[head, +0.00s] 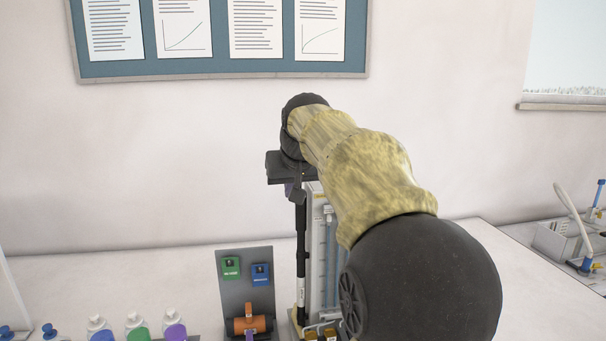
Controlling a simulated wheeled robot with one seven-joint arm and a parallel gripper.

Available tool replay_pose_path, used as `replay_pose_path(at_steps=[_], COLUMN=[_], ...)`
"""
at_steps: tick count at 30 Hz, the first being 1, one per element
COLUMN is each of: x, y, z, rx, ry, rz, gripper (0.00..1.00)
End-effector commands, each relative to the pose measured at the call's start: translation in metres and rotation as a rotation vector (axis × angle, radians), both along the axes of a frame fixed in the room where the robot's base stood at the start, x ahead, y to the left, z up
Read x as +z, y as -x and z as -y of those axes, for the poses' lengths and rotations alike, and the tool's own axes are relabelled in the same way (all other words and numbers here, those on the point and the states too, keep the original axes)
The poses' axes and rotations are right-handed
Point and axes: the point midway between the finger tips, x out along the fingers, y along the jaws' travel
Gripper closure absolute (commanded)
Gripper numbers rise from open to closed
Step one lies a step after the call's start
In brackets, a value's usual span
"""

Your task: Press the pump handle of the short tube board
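A white manometer board (317,235) with upright bluish tubes stands on the bench, partly hidden behind my arm. I cannot tell from its visible part whether its tubes are the short ones. A slim black upright pump (301,240), white near its foot, stands at the board's left edge. My gripper (296,192) points down at the top of this pump. The fingertips and handle are mostly hidden, so I cannot tell contact or finger opening.
A grey panel (235,291) with green and blue tags and an orange cylinder (250,325) stands left of the board. Several capped bottles (137,329) line the front left. A grey crate (556,241) sits far right. The bench behind the panel is clear.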

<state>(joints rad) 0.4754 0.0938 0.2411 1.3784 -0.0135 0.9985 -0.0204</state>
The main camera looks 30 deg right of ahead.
Motion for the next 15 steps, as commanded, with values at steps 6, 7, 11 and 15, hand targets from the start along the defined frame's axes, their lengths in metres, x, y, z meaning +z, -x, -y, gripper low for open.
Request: replay_pose_path(at_steps=[6,7,11,15], x=[0.088,0.094,0.103,0.103], y=[0.010,0.012,0.014,0.014], z=[0.030,0.031,0.034,0.034], rx=[-0.052,-0.055,-0.060,-0.059], ry=[0.020,0.022,0.024,0.024], rz=[0.093,0.100,0.110,0.109], gripper=[1.00,1.00,1.00,1.00])
